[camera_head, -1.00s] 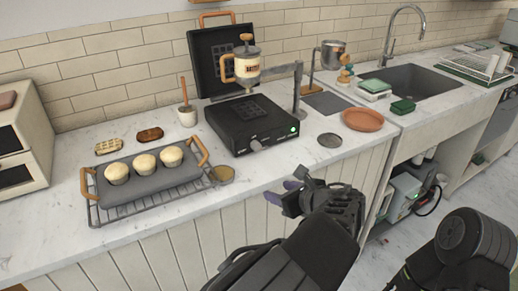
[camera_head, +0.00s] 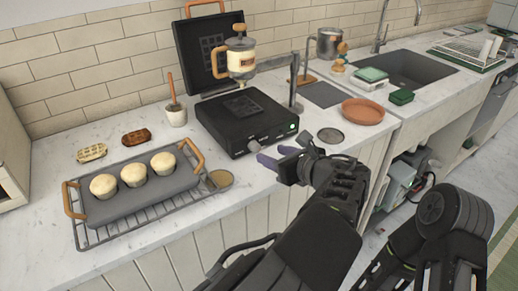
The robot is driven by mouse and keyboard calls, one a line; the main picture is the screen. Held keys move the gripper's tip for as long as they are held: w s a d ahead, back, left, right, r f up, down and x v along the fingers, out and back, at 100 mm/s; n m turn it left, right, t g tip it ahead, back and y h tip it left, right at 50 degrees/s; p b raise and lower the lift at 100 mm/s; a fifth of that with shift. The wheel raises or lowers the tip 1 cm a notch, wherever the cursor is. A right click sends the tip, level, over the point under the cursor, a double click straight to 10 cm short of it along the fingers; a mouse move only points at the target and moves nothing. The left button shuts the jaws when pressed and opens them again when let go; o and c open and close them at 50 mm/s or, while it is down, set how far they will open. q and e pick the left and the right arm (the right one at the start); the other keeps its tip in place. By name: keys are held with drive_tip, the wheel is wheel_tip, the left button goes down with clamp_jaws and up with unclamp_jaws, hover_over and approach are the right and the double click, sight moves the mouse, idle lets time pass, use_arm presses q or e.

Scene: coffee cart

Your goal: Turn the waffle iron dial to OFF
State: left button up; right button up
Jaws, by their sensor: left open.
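The waffle iron (camera_head: 225,122) is a black box on the counter with its lid (camera_head: 210,50) raised at the back. Its grey dial (camera_head: 253,146) is on the front face, left of a green light (camera_head: 292,126). The dial's markings are too small to read. My left gripper (camera_head: 276,156) is open and empty in front of the iron. Its purple-grey fingertips are just right of and slightly below the dial in the picture; I cannot tell whether they touch it. My right gripper is out of view; only part of my right arm shows at lower right.
A batter dispenser (camera_head: 241,58) hangs over the iron from a grey stand (camera_head: 293,85). A dark disc (camera_head: 331,135) and a terracotta plate (camera_head: 363,110) lie to the right.

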sight(257, 149)
use_arm(q)
drive_tip(key=x, duration=0.7)
drive_tip(key=shift+w+a, duration=0.1)
drive_tip(key=shift+w, duration=0.1)
drive_tip(key=shift+c, duration=0.5)
clamp_jaws()
